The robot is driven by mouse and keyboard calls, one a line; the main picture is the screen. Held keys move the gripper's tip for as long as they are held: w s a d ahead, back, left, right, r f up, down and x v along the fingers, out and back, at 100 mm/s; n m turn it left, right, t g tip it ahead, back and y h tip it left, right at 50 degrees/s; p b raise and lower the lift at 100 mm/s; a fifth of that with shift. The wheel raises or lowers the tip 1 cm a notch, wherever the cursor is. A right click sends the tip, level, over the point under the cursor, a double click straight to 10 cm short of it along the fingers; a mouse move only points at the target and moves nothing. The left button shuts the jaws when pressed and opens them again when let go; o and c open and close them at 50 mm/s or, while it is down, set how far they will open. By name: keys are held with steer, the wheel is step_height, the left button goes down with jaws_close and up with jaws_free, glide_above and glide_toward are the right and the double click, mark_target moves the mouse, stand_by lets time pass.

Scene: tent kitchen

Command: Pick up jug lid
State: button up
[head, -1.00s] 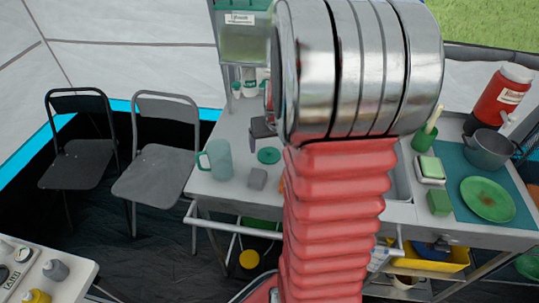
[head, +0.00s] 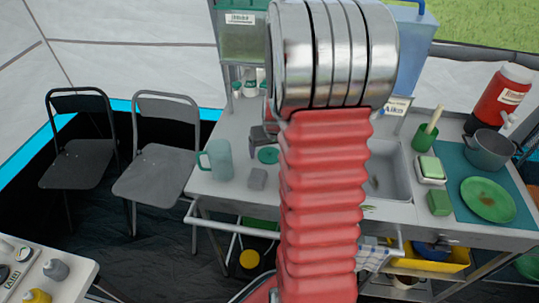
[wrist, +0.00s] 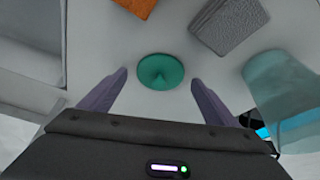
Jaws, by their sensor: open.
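The jug lid (head: 268,155) is a round green disc lying on the light counter, to the right of the translucent teal jug (head: 216,160). In the wrist view the lid (wrist: 161,71) shows a raised point at its middle and lies just beyond and between the fingertips. My gripper (wrist: 149,80) is open and empty, with one purple finger on each side of the lid's near edge. In the head view my gripper (head: 262,137) shows beside the lid, partly hidden behind my arm. I cannot tell how high the fingertips are above the counter.
A grey sponge (head: 257,178) lies in front of the lid; it also shows in the wrist view (wrist: 228,25) beside an orange block (wrist: 137,6). The jug (wrist: 285,90) stands close to my right finger. A sink (head: 382,175) lies to the right.

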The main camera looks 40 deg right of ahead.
steer(key=shift+w+f, duration=0.1)
steer(key=shift+f, duration=0.2)
steer(key=shift+c, duration=0.2)
steer(key=c, duration=1.1)
